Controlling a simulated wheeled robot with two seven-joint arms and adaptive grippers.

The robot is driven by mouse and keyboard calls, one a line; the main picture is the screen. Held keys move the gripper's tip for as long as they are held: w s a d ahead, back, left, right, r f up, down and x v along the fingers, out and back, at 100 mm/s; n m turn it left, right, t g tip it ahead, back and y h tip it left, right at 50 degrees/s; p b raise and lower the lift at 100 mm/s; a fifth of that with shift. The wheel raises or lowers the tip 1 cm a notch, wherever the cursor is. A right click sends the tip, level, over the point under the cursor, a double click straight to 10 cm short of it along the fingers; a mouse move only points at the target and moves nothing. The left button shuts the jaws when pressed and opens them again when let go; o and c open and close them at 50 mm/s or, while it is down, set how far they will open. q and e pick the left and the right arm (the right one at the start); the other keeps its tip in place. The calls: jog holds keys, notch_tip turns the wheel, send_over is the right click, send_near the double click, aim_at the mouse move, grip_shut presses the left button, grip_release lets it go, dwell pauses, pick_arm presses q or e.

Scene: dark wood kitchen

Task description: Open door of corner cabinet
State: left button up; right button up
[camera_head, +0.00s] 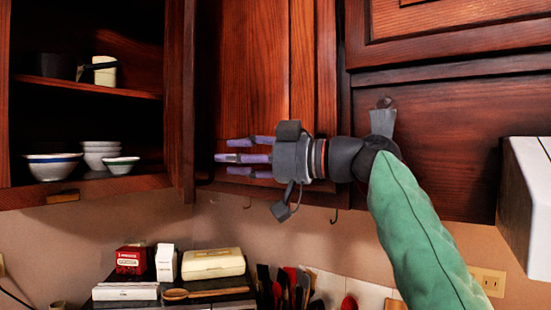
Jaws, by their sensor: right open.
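My right gripper (232,157) is in the middle of the view, pointing left, with its purple fingers spread and nothing between them. It appears in front of a reddish-brown wooden door panel (245,60); I cannot tell whether it touches the wood. To its left is a cabinet with an open front (85,88), showing an upper and a lower shelf. A narrow door edge (180,100) stands at the right side of this opening. The gripper and wrist hide the lower part of the panel. My left gripper is not in view.
White bowls (53,165) stand on the lower shelf. Below are a red box (131,260), a cream case (212,263) and several utensils (285,288) on the counter. A white-sided box-like unit (530,185) juts in at right. Hooks hang under the cabinets.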

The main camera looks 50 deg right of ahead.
jog(key=v, duration=0.7)
jog(key=shift+s, duration=0.25)
dwell(0.3)
dwell(0.3)
